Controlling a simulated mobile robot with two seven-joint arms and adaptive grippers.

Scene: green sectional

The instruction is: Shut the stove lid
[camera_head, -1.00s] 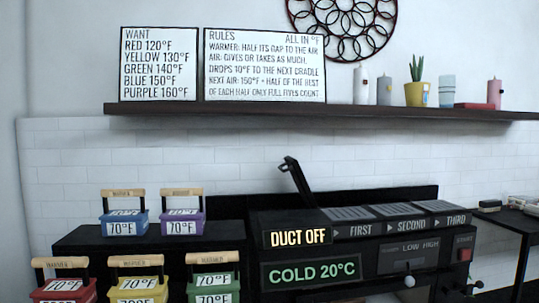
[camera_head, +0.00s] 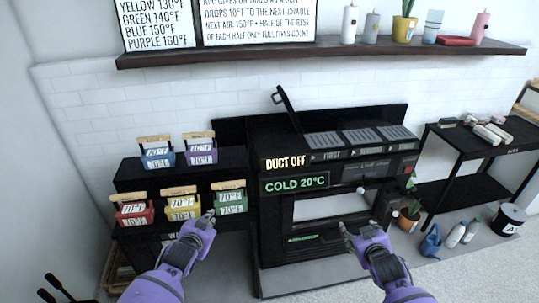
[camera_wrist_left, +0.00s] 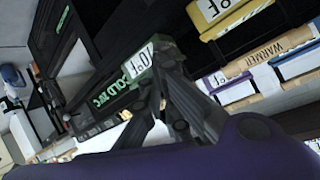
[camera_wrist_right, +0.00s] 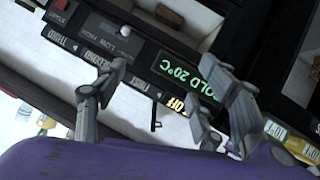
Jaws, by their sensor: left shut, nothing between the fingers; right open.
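The black stove (camera_head: 325,160) stands in the middle, with "DUCT OFF" and green "COLD 20°C" displays on its front. Its narrow black lid (camera_head: 287,107) is raised and tilted at the top left end. Three grey ribbed panels (camera_head: 360,138) lie to the right of it. My left gripper (camera_head: 207,218) is shut and empty, low in front of the green box. My right gripper (camera_head: 352,232) is open and empty, low before the stove front. In the right wrist view its spread fingers (camera_wrist_right: 165,85) frame part of the stove panel; the left gripper's fingers (camera_wrist_left: 158,98) show in its wrist view.
Several labelled boxes stand on black steps at left, including red (camera_head: 134,213), yellow (camera_head: 182,208), green (camera_head: 230,202), blue (camera_head: 157,160) and purple (camera_head: 201,155). A wall shelf (camera_head: 330,48) runs above. A black side table (camera_head: 490,145) and a potted plant (camera_head: 409,217) are at right.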

